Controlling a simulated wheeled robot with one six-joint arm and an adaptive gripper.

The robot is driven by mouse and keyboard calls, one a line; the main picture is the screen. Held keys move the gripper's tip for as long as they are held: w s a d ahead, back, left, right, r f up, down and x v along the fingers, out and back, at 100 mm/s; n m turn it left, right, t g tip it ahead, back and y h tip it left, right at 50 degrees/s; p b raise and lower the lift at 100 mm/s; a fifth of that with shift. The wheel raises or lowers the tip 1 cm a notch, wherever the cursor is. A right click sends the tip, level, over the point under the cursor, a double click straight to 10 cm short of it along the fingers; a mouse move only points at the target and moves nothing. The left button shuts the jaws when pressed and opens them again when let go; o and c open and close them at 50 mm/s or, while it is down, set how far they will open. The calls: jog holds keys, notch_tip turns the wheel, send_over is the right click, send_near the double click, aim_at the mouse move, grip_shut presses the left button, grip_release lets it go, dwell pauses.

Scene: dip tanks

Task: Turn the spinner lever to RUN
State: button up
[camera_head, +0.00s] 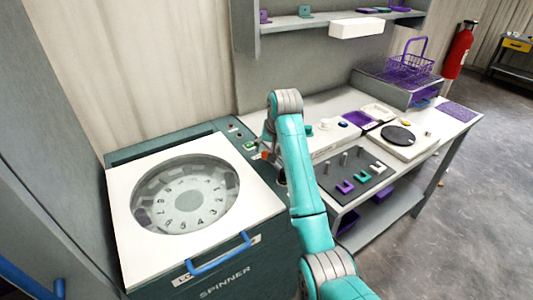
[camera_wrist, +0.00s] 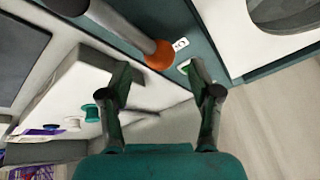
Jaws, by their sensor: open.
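The spinner (camera_head: 125,235) stands at the left, with a white lid, a round window over a numbered basket and a blue handle (camera_head: 218,252). Its lever (camera_wrist: 122,25) is a grey rod with an orange knob (camera_wrist: 159,56) in the wrist view. The knob (camera_head: 265,155) shows only small beside my arm in the head view. My gripper (camera_wrist: 164,88) is open and empty, its two fingers spread with the knob just beyond the gap between the tips. I see no contact. A small white label (camera_wrist: 180,44) lies beside the knob; its wording is too small to read.
A white bench right of the spinner carries a dark fixture plate (camera_head: 355,178) with purple and white pieces, and a scale-like device (camera_head: 398,137). A purple wire basket (camera_head: 408,66) stands at the back. A shelf (camera_head: 340,18) hangs above. Open floor lies right.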

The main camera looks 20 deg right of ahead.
aim_at(267, 151)
jog(key=shift+x, duration=1.9)
grip_shut()
